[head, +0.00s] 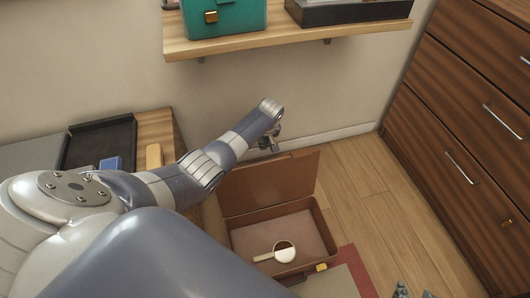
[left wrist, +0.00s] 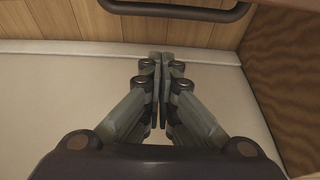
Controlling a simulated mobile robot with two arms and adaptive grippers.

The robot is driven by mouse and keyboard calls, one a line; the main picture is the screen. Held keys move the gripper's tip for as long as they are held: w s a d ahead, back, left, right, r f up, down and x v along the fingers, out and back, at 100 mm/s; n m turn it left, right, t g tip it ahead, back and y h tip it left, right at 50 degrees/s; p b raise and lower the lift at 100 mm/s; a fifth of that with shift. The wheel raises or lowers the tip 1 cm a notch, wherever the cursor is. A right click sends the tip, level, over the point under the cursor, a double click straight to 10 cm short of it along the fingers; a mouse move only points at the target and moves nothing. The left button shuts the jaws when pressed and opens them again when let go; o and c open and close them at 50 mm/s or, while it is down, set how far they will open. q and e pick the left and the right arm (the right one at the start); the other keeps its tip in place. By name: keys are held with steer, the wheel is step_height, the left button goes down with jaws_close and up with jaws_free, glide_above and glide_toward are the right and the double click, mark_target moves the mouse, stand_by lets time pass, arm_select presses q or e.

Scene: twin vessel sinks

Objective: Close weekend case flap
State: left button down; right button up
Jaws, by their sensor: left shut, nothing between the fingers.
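The brown case (head: 322,206) lies open low down near the wall, with its flap (head: 268,183) standing up at its back edge. A white round-headed item with a handle (head: 284,253) lies inside. My left arm reaches across from the left. My left gripper (head: 272,143) is at the top edge of the raised flap, partly hidden by its wrist; I cannot tell whether it touches. In the left wrist view the left gripper (left wrist: 160,60) is shut and empty. Grey tips that look like my right gripper (head: 414,293) show at the bottom edge, mostly cut off.
A wall shelf (head: 290,40) with a green case (head: 224,17) hangs above. A wooden drawer unit (head: 470,120) stands at the right. A side surface with a black tray (head: 98,143) is at the left. Wooden floor (head: 375,190) is clear right of the case. A dark bar (left wrist: 175,10) crosses the wrist view's top.

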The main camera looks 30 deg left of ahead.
steer(key=w+a+r+t+y+b, duration=0.2)
steer(key=w+a+r+t, duration=0.2)
steer(key=w+r+t, duration=0.35)
arm_select(q)
steer(key=shift+s+d+f+p, duration=0.55)
steer(key=shift+s+d+f, duration=0.4)
steer(key=shift+d, duration=0.1)
arm_select(e)
steer(key=shift+s+d+f+g+h, duration=0.2)
steer(key=shift+s+d+f+g, duration=0.2)
steer(key=shift+f+g, duration=0.35)
steer(key=shift+s+d+f+g+h, duration=0.2)
steer(key=shift+s+d+f+g, duration=0.2)
steer(key=shift+f+g, duration=0.3)
steer(key=shift+s+d+f+g+h, duration=0.25)
steer(key=shift+s+f+g, duration=0.2)
steer(key=shift+f+g, duration=0.3)
steer(key=shift+d, duration=0.1)
